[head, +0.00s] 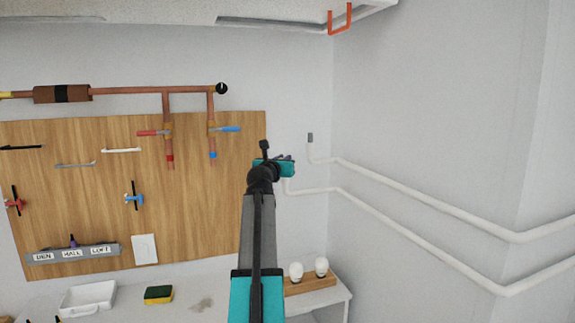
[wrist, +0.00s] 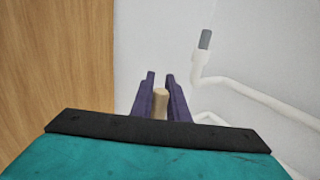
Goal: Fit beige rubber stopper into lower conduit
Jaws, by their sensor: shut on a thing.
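In the wrist view my gripper (wrist: 160,84) has its two purple fingers closed on the beige rubber stopper (wrist: 161,103), which stands up between them. In the head view my gripper (head: 287,160) is raised near the wall corner, and the stopper cannot be made out there. The lower conduit (head: 313,191) is a white pipe whose upturned end is just below my gripper and partly hidden by it. In the wrist view the lower conduit (wrist: 240,123) shows to the right of the fingers; its open end is hidden.
The upper conduit (head: 365,173) runs above it, with a grey piece (head: 310,137) in its upturned end, close to the right of my gripper. A wooden pegboard (head: 100,200) with copper pipes is left. A wooden holder (head: 311,284) with white bulbs stands below on the counter.

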